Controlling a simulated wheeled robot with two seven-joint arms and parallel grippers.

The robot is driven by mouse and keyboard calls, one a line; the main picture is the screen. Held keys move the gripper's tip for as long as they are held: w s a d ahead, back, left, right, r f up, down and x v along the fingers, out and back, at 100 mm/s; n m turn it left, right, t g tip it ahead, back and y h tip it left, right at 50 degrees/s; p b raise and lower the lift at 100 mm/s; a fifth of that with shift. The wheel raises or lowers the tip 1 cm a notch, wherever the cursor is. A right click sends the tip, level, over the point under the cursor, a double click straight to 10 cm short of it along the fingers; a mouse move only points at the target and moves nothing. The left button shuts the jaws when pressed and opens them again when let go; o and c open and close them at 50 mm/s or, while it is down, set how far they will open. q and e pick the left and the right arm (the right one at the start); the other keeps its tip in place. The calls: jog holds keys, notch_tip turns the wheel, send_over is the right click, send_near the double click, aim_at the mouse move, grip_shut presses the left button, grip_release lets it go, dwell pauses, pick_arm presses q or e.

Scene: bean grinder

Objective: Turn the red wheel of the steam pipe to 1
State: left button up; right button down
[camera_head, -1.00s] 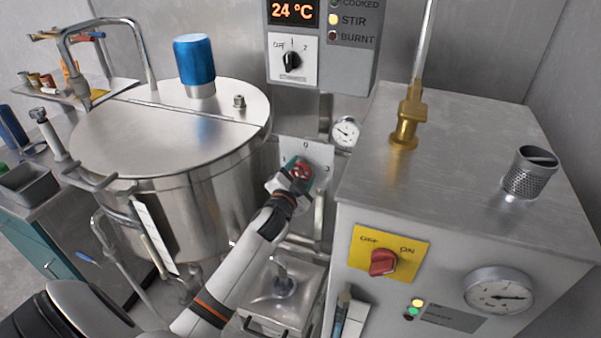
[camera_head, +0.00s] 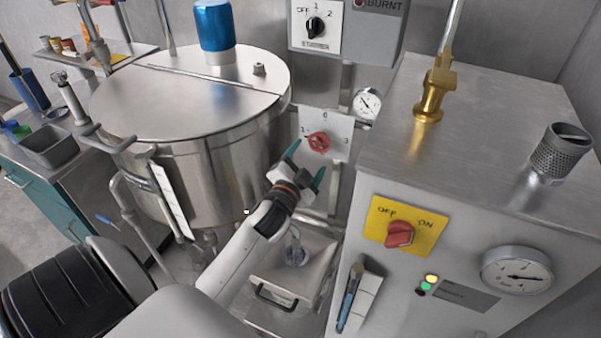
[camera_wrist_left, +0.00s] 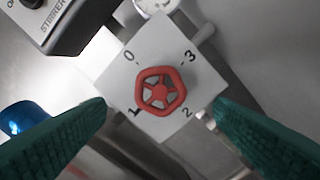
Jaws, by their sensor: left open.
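The red wheel (camera_head: 319,142) sits on a white plate (camera_head: 336,124) marked with numbers, on the wall between the kettle and the steel cabinet. In the left wrist view the red wheel (camera_wrist_left: 160,91) is five-sided with spokes, and the plate (camera_wrist_left: 127,73) shows 0, 1, 2 and 3 around it. No clear pointer shows on the wheel. My left gripper (camera_head: 306,166) is open in front of and below the wheel, apart from it. Its green fingers (camera_wrist_left: 160,125) spread to both sides of the wheel in the left wrist view, with nothing between them. My right gripper is not in view.
The large steel kettle (camera_head: 215,165) stands to the left. The steel cabinet (camera_head: 470,130) with a yellow switch plate (camera_head: 428,232) stands close on the right. A gauge (camera_head: 367,103) is right above the number plate. A steel box (camera_head: 300,275) is below.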

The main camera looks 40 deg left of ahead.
pick_arm(q)
jog(key=shift+v, duration=2.25)
jog(key=s+d+f+n+g+h, duration=0.1)
jog(key=s+d+f+g+h, duration=0.1)
jog(key=s+d+f+g, duration=0.45)
jog(key=s+d+f+n+g+h, duration=0.1)
jog(key=s+d+f+n+g, duration=0.15)
jog(key=s, duration=0.65)
jog(key=s+d+f+n+g+h, duration=0.1)
jog(key=s+d+f+g+h, duration=0.1)
jog(key=s+d+f+g, duration=0.45)
notch_tip(320, 180, down, 25)
jog(key=s+a, duration=0.1)
jog(key=s, duration=0.2)
jog(key=s+a+f, duration=0.3)
jog(key=s+f, duration=1.2)
jog(key=s, duration=0.1)
jog(key=shift+a+f+m+g+y, duration=0.15)
jog(key=shift+m+g+y, duration=0.2)
jog(key=shift+g, duration=0.1)
